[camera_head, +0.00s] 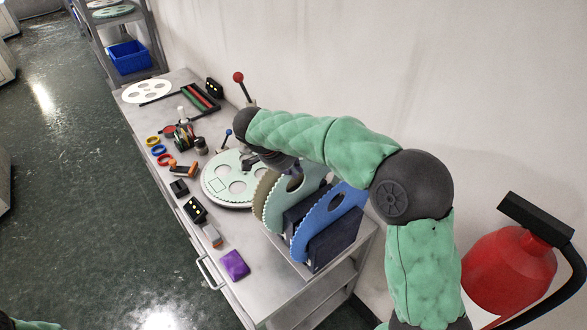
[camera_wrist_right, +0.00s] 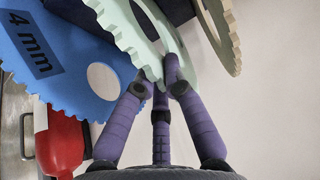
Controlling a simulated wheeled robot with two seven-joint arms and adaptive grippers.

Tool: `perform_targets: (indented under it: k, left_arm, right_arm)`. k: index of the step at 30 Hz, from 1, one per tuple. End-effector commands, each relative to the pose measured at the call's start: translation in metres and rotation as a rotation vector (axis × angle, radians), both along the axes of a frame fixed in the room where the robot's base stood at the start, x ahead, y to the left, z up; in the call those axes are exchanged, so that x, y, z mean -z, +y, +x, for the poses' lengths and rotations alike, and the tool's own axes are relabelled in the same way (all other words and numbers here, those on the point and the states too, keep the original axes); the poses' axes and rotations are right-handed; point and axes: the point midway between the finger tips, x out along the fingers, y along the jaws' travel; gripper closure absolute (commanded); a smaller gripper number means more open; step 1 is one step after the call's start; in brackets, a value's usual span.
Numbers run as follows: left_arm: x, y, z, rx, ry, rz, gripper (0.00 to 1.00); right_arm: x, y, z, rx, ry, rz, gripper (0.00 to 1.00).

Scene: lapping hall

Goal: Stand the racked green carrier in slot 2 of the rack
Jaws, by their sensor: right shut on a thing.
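The racked pale green carrier (camera_head: 282,205) stands on edge in the dark blue rack (camera_head: 338,243), between a tan carrier (camera_head: 261,200) and a blue carrier (camera_head: 325,218). In the wrist view the green carrier (camera_wrist_right: 125,28) has its toothed rim between the purple fingers of my right gripper (camera_wrist_right: 163,78), which is shut on it. The blue carrier (camera_wrist_right: 60,65), marked "4 mm", is at left there, and the tan carrier (camera_wrist_right: 222,35) at right. The arm hides part of the grip in the head view. Slot numbers are not readable. My left gripper is out of view.
A round plate with a pale green carrier (camera_head: 222,182) lies left of the rack. Small tools, coloured rings and a purple block (camera_head: 235,265) lie along the bench (camera_head: 265,290). A red-knobbed lever (camera_head: 239,78) rises by the wall. A red extinguisher (camera_head: 508,270) is at right.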

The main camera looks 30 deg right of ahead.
Motion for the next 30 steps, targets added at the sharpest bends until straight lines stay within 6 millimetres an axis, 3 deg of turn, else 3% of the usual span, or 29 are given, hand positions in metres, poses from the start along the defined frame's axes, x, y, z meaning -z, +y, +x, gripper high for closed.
perform_targets:
  k: [16, 17, 19, 30]
  left_arm:
    - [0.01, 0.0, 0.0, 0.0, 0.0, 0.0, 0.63]
    - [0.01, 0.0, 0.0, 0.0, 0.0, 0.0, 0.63]
    - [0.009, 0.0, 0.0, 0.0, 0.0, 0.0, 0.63]
    - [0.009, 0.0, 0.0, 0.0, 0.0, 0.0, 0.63]
  right_arm:
    - [0.009, -0.001, 0.0, 0.0, -0.004, -0.002, 1.0]
    - [0.009, -0.001, 0.0, 0.0, -0.004, -0.002, 0.83]
    - [0.009, -0.001, 0.0, 0.0, -0.004, -0.002, 0.64]
    - [0.01, 0.001, 0.0, -0.001, 0.002, 0.001, 0.61]
